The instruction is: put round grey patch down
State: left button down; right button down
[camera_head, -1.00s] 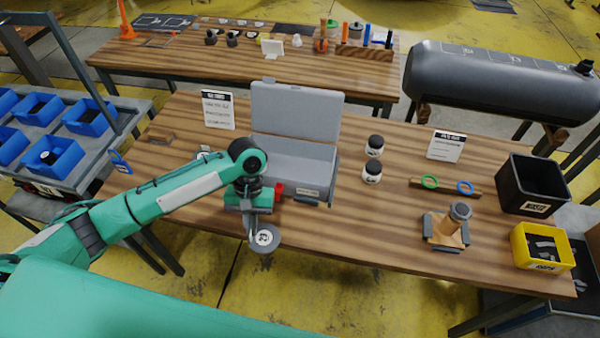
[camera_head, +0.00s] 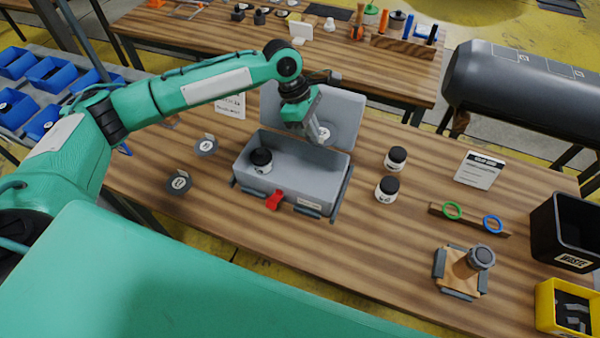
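My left gripper (camera_head: 318,133) is over the back part of the open grey case (camera_head: 241,178), in front of its raised lid (camera_head: 349,110). It appears shut on a round grey patch (camera_head: 326,136) with a white label. The patch is partly hidden by the fingers and blends into the grey lid. Whether it touches the case cannot be told. Two other round grey patches with white labels lie on the table left of the case, one farther back (camera_head: 205,146) and one nearer the front (camera_head: 178,182). My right gripper is not in view.
A black-lidded jar (camera_head: 261,160) stands in the case. Two more jars (camera_head: 396,158) (camera_head: 387,189) stand to its right. Beyond are a strip with green and blue rings (camera_head: 470,219), a wooden block fixture (camera_head: 465,271), a black waste bin (camera_head: 567,235) and a yellow bin (camera_head: 566,307).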

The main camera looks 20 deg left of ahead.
pick_arm(q)
notch_tip(320, 180, down, 15)
jog(key=p, duration=0.2)
jog(key=shift+s+p, duration=0.1)
jog(key=shift+p, duration=0.25)
jog(key=shift+f, duration=0.3)
notch_tip(320, 180, down, 3)
jog(key=shift+f+p, duration=0.1)
jog(key=shift+p, duration=0.2)
jog(key=shift+f, duration=0.25)
jog(key=shift+f, duration=0.15)
jog(key=c, duration=1.7)
grip_release()
